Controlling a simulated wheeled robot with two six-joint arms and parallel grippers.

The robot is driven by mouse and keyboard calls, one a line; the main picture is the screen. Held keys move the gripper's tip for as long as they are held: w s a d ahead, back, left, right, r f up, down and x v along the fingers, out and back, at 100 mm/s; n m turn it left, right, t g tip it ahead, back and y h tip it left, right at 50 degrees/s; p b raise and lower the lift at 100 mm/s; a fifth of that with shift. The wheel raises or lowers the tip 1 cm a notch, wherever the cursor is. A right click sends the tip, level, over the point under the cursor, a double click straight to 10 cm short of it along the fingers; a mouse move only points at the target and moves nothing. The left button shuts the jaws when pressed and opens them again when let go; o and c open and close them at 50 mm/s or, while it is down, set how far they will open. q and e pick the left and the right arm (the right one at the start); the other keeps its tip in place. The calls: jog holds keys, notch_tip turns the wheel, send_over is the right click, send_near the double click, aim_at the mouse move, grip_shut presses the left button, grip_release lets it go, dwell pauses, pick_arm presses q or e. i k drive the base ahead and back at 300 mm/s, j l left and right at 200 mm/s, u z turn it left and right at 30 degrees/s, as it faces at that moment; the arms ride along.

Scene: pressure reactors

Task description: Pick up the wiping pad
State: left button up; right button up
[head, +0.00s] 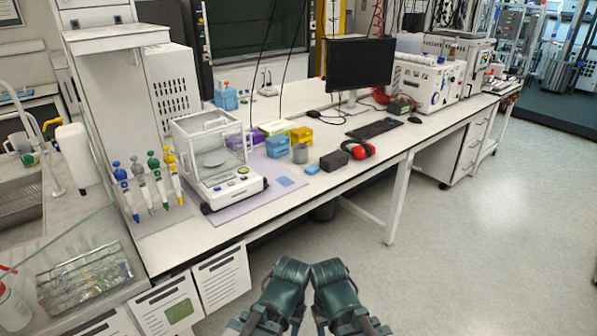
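Two small blue items lie on the white bench near its front edge, and either could be the wiping pad. One is a small, slightly thick blue block (312,169), just left of a black box. The other is a thin, flat blue square (285,182) on the lilac mat, right of the balance. Both are uncovered and apart from other objects. Two teal links of my arms show at the bottom centre, over the floor and well short of the bench. No gripper fingers show in the head view.
A glass-walled balance (222,165) stands on the lilac mat (262,197). Several pipettes stand at left. The floor (440,250) at right is clear.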

aim_at(312, 169)
jog(key=i+l+u, duration=0.1)
jog(key=i+l, duration=0.15)
jog(key=i, duration=0.25)
jog(key=i+l, duration=0.25)
jog(key=i, duration=0.3)
jog(key=u, duration=0.05)
